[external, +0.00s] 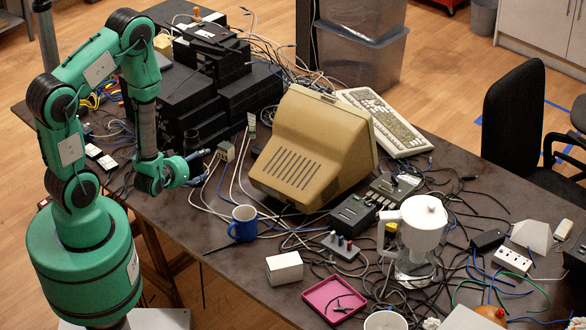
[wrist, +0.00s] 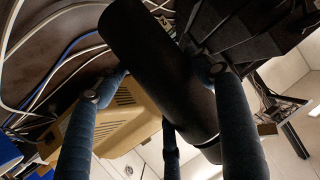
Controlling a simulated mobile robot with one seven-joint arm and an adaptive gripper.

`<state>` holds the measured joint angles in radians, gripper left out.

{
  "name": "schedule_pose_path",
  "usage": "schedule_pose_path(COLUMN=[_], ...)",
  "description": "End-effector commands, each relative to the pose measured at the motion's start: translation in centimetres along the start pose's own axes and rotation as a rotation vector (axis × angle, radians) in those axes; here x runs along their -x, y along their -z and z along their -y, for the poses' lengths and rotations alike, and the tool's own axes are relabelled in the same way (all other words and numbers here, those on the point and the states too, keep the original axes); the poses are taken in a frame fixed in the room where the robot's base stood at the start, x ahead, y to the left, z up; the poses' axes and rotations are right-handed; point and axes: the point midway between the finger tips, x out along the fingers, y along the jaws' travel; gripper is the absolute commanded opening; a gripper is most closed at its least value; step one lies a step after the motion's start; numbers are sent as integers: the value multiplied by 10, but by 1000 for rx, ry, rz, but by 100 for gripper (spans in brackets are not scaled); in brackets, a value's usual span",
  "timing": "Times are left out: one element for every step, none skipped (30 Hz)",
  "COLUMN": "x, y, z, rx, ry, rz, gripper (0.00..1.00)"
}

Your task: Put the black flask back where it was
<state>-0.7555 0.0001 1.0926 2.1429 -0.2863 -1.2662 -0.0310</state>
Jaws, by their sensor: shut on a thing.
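The black flask (wrist: 158,70) is a dark cylinder that fills the middle of the wrist view, tilted in that picture. The blue-grey fingers of my gripper (wrist: 160,88) are around it, shut on it. In the external view my gripper (external: 199,167) reaches right from the green arm, over the left part of the table. A short dark cylinder, likely the flask (external: 191,141), shows just behind the fingers. Its lower part is hidden by the gripper there, and I cannot tell whether it touches the table.
A stack of black boxes (external: 247,95) stands behind my gripper. A beige monitor (external: 300,150) is to the right, with a blue mug (external: 243,222) in front of it. Cables cover much of the table (external: 185,235). The front left strip is fairly clear.

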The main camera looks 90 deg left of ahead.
Motion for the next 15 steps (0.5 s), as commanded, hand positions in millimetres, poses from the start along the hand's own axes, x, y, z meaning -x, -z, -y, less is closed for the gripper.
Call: schedule_pose_path(x=[-11,-16,-24,-29,-34,-42,-47,-53,-60,-65,-70,-76,-81,-85,-90], y=[4,6,8,9,11,13,15,17,18,20,22,24,25,26,28], z=[-2,-3,-4,-5,-6,-8,-10,-11,-12,-13,-14,-16,-16,-17,-18], rx=[1,1,1,1,1,2,2,1,1,1,1,0,0,0,0], ry=[1,1,1,1,1,0,0,0,0,0,-1,-1,-1,-1,-1], rz=[-4,-3,-3,-3,-3,-3,-4,-4,-3,-3,-4,-4,-3,-2,-3], gripper=[19,19,19,19,19,19,19,19,19,19,19,19,19,19,19])
